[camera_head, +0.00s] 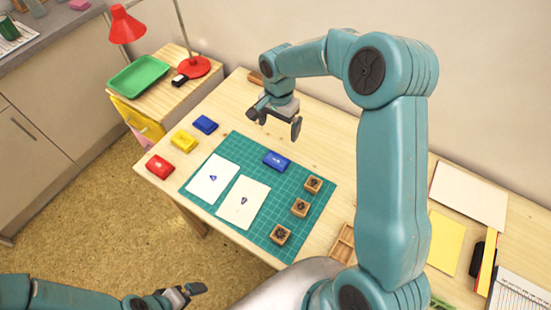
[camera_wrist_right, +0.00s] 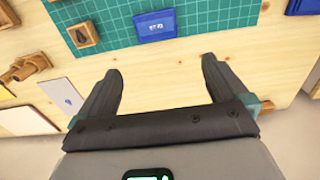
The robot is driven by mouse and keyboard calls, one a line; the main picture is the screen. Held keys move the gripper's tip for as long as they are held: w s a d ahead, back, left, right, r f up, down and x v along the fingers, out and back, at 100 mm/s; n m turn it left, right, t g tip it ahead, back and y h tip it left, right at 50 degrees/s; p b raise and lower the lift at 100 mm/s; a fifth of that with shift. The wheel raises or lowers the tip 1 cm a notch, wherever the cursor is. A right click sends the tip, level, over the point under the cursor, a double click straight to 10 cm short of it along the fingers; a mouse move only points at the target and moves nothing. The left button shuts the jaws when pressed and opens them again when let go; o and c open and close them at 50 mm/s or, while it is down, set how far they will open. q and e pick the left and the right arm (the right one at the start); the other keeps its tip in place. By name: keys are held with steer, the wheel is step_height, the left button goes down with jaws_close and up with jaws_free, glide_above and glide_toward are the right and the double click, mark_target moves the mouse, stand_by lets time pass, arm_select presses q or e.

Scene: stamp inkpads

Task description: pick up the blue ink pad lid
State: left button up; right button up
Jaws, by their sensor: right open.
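A blue ink pad (camera_head: 277,161) with a small white mark lies on the green cutting mat (camera_head: 228,147), near its back edge. It also shows in the right wrist view (camera_wrist_right: 155,25), beyond the fingertips. A second blue pad (camera_head: 205,124) lies on bare wood to the left; part of it shows in the wrist view (camera_wrist_right: 303,6). I cannot tell which blue piece is a lid. My right gripper (camera_head: 276,120) is open and empty above the table, behind the mat; its fingers (camera_wrist_right: 161,68) are apart. My left gripper (camera_head: 182,295) is low at the bottom left, off the table.
A yellow pad (camera_head: 184,140) and red pad (camera_head: 159,166) lie on the left. White sheets (camera_head: 213,178) and several wooden stamps (camera_head: 300,208) are on the mat. A red lamp (camera_head: 193,67) and green tray (camera_head: 138,75) stand on a side table. The wall is close behind.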

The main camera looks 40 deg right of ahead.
step_height(320, 180, down, 4)
steer(key=s, duration=0.1)
steer(key=p, duration=0.1)
glide_above(278, 158)
steer(key=f, duration=0.4)
steer(key=shift+w+d, duration=0.15)
steer(key=shift+d, duration=0.05)
steer(key=shift+a+f, duration=0.15)
steer(key=shift+f, duration=0.05)
steer(key=shift+s+a+f+p, duration=0.1)
steer(key=shift+s+f+p, duration=0.2)
steer(key=shift+p, duration=0.05)
steer(key=f, duration=0.2)
steer(key=f+p, duration=0.1)
steer(key=f, duration=0.1)
steer(key=shift+w+d+f, duration=0.1)
steer(key=shift+w+d, duration=0.15)
steer(key=shift+a+f, duration=0.1)
steer(key=shift+f, duration=0.1)
steer(key=shift+s+r, duration=0.15)
steer(key=shift+s, duration=0.05)
steer(key=shift+w, duration=0.15)
steer(key=c, duration=0.9)
steer(key=shift+o, duration=0.2)
